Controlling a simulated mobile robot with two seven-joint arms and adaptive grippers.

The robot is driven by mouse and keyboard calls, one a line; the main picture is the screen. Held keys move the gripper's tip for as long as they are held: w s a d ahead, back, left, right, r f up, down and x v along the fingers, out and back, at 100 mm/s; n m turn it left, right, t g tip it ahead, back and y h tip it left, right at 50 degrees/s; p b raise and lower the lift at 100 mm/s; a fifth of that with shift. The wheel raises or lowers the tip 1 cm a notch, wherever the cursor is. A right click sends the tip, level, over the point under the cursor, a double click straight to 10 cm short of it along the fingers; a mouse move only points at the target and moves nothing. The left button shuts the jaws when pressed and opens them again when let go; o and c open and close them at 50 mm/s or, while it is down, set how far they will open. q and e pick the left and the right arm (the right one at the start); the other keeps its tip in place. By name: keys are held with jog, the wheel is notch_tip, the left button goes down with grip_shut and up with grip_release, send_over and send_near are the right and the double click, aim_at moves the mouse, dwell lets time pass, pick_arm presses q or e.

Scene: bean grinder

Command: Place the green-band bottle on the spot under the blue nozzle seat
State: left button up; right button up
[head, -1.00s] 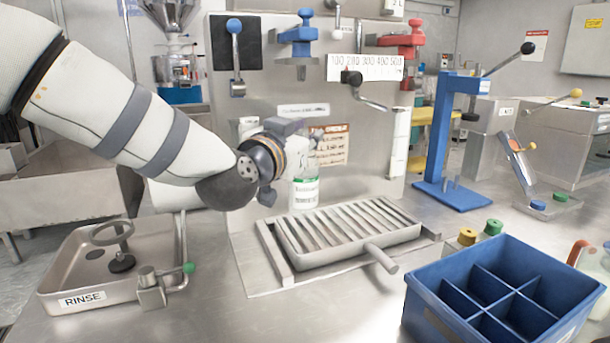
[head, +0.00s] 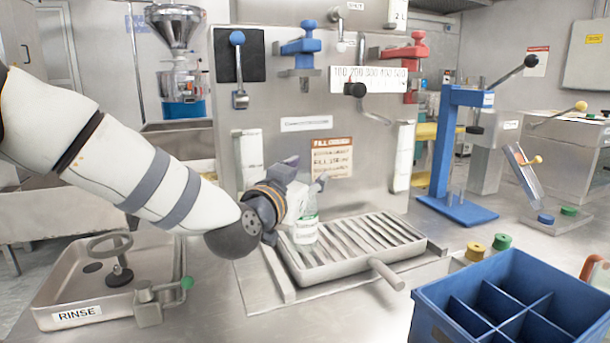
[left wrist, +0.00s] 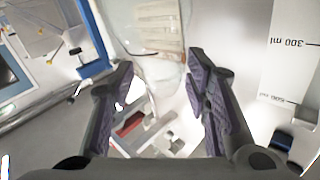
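The green-band bottle (head: 305,229) is clear with a white and green label. It is at the back left of the slatted metal tray (head: 405,252); I cannot tell whether it touches the slats. My left gripper (head: 307,186) is around its upper part, with fingers partly hidden. The blue nozzle seat (head: 302,46) is on the panel above, roughly over the bottle in the picture. My right gripper is out of view.
A red seat (head: 407,52) is right of the blue one. A RINSE basin (head: 60,288) stands at the left, a blue divided crate (head: 430,305) at the front right. A blue press stand (head: 437,150) is farther right. The tray's handle (head: 386,273) sticks out forward.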

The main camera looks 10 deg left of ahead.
pick_arm(q)
jog(key=shift+r, duration=0.15)
jog(key=s+a+p, duration=0.1)
jog(key=s+a, duration=0.1)
jog(key=s, duration=0.9)
jog(key=shift+s, duration=0.4)
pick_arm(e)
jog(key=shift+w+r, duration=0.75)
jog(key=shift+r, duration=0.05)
pick_arm(q)
jog(key=shift+a, duration=0.1)
